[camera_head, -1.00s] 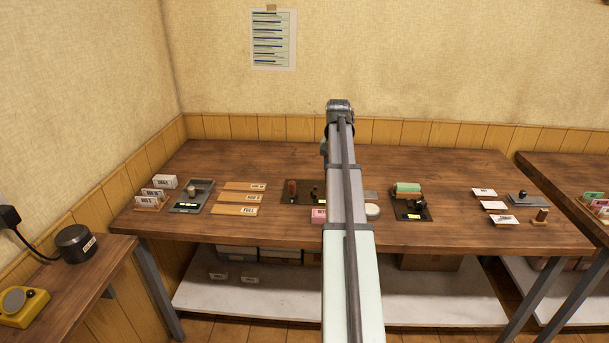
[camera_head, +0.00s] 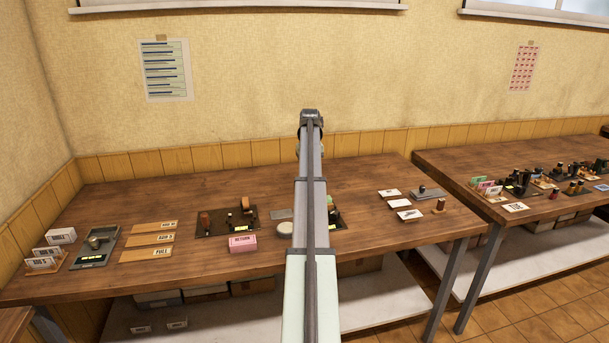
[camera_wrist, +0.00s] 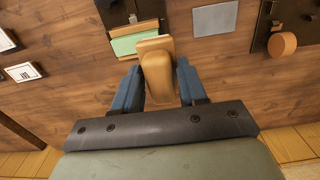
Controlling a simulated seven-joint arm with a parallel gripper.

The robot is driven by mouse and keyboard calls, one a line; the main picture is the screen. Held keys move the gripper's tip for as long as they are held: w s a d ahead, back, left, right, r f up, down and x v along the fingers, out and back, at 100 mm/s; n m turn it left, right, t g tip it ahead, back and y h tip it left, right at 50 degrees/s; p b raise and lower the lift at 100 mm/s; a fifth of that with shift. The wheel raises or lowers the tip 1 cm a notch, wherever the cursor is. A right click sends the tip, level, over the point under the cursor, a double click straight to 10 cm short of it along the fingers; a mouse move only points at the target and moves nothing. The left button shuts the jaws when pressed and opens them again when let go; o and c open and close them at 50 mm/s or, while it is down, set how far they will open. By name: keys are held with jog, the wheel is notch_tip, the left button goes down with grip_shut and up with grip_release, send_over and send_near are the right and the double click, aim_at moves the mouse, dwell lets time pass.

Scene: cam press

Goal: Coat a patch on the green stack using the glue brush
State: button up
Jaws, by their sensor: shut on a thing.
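In the wrist view, my gripper (camera_wrist: 158,68) is shut on a tan wooden thing, which I take to be the glue brush (camera_wrist: 158,72). The green stack (camera_wrist: 128,42) lies just beyond it on a dark base with a metal clip, and the brush's far end overlaps the stack's right side in the picture. I cannot tell whether they touch. The brush's bristles are hidden.
A grey plate (camera_wrist: 215,19) and a dark tray with a round orange-brown knob (camera_wrist: 283,44) lie to the right in the wrist view. In the head view, a pink block (camera_head: 242,243) and a white round dish (camera_head: 285,228) are left of my arm. White cards (camera_head: 409,215) lie right.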

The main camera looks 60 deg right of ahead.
notch_tip(320, 180, down, 6)
jog(key=shift+f, duration=0.2)
jog(key=shift+s+d+f, duration=0.4)
jog(key=shift+d+f, duration=0.1)
jog(key=shift+f, duration=0.3)
jog(key=shift+c, duration=0.5)
jog(key=shift+s+d, duration=2.95)
jog(key=shift+w+a, duration=3.45)
jog(key=shift+a, duration=0.05)
jog(key=shift+r, duration=4.05)
